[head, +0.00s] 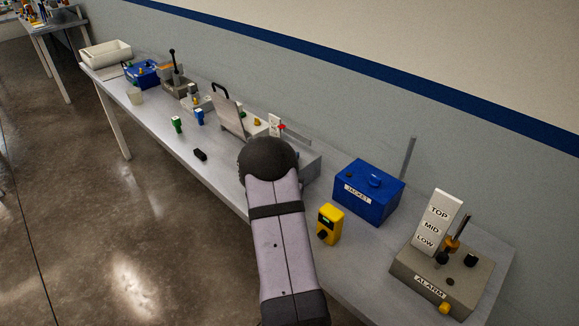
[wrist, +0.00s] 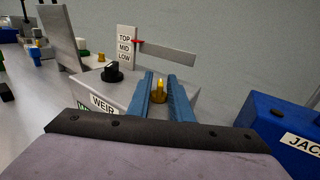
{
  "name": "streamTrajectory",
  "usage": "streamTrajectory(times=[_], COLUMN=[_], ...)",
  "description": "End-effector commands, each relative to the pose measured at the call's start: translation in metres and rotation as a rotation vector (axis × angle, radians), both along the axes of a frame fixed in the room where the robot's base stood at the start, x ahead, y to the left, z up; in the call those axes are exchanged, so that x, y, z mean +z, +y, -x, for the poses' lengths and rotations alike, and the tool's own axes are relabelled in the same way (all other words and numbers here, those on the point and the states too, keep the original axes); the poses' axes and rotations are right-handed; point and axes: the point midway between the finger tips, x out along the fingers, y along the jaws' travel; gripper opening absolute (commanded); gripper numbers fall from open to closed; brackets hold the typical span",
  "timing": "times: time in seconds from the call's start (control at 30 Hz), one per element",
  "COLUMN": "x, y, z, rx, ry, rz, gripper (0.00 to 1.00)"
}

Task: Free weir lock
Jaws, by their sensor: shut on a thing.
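The weir unit is a grey box with a white WEIR label (wrist: 104,103) in the wrist view. On its top are a black knob (wrist: 111,72) and a small yellow lock piece (wrist: 159,95). A TOP/MID/LOW scale (wrist: 125,46) with a red pointer stands behind it. My gripper (wrist: 162,82) has its two blue fingers on either side of the yellow piece and is shut on it. Its lower part is hidden. In the head view my arm covers the gripper and most of the weir box (head: 311,166).
The blue JACKET box (head: 369,192) stands right of the weir unit. A yellow device (head: 329,224) stands in front of it, and the grey ALARM unit (head: 436,285) is farther right. An upright grey plate (head: 228,114) stands left. The bench front near a black piece (head: 200,154) is mostly clear.

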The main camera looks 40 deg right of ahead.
Motion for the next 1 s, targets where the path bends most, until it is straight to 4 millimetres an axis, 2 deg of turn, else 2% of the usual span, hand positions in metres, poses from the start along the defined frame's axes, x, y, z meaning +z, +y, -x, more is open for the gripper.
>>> streamTrajectory(times=[0.07, 0.37, 0.93, 0.97, 1.0], x=[-0.0059, -0.0032, -0.0001, -0.0001, -0.0001], y=[-0.0006, -0.0004, 0.0001, 0.0001, 0.0], z=[0.001, 0.0007, -0.0002, -0.0002, -0.0002], rx=[0.026, 0.097, 0.116, 0.115, 0.115], ry=[-0.002, -0.001, 0.001, 0.0, 0.0], rz=[0.001, 0.001, 0.0, 0.0, 0.0], gripper=[0.0, 0.0, 0.0, 0.24, 0.25])
